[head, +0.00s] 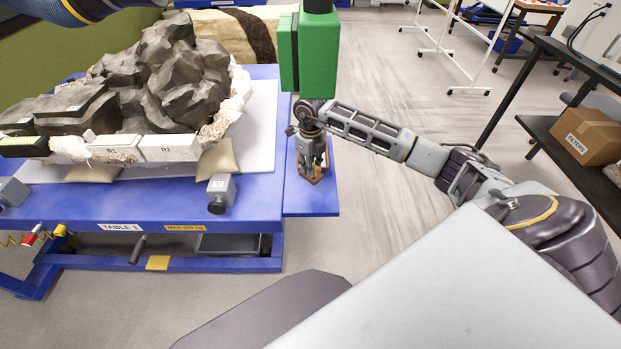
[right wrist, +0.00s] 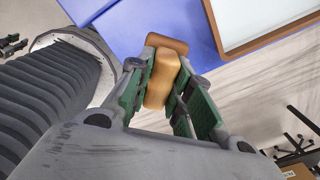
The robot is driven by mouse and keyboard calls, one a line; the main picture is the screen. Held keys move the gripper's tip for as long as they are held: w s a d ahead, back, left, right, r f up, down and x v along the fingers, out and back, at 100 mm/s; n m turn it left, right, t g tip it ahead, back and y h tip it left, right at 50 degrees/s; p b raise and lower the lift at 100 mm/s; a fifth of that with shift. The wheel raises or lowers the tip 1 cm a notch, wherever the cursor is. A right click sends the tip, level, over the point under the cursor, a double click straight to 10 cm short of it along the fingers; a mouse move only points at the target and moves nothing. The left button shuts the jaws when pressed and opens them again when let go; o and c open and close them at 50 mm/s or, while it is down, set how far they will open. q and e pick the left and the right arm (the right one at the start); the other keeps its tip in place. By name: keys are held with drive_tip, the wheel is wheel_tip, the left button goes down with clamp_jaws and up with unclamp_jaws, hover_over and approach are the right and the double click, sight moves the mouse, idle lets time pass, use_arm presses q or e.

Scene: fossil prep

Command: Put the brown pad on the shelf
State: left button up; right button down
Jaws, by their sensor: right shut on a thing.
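The brown pad (right wrist: 160,82) is a small orange-brown block between the fingers of my right gripper (right wrist: 158,100), which is shut on it. In the head view my right gripper (head: 313,165) points down over a blue side shelf (head: 312,205) at the right end of the blue table. A bit of the brown pad (head: 313,178) shows below the fingertips there. I cannot tell whether the pad touches the blue surface. My left arm shows at the top left of the head view, but its gripper is out of view.
Table 1 (head: 125,222) carries a large dark rock (head: 180,80) in a pale jacket, with blocks and tan pads around it. A green block (head: 317,55) hangs just behind my right gripper. A black rack (head: 545,130) with a cardboard box (head: 585,137) stands at the right.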

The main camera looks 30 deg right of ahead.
drive_tip(key=shift+f, duration=2.45)
drive_tip(key=shift+f, duration=1.85)
drive_tip(key=shift+f, duration=0.15)
drive_tip(key=c, duration=1.3)
unclamp_jaws()
wheel_tip(320, 180, up, 12)
drive_tip(key=shift+r, duration=0.15)
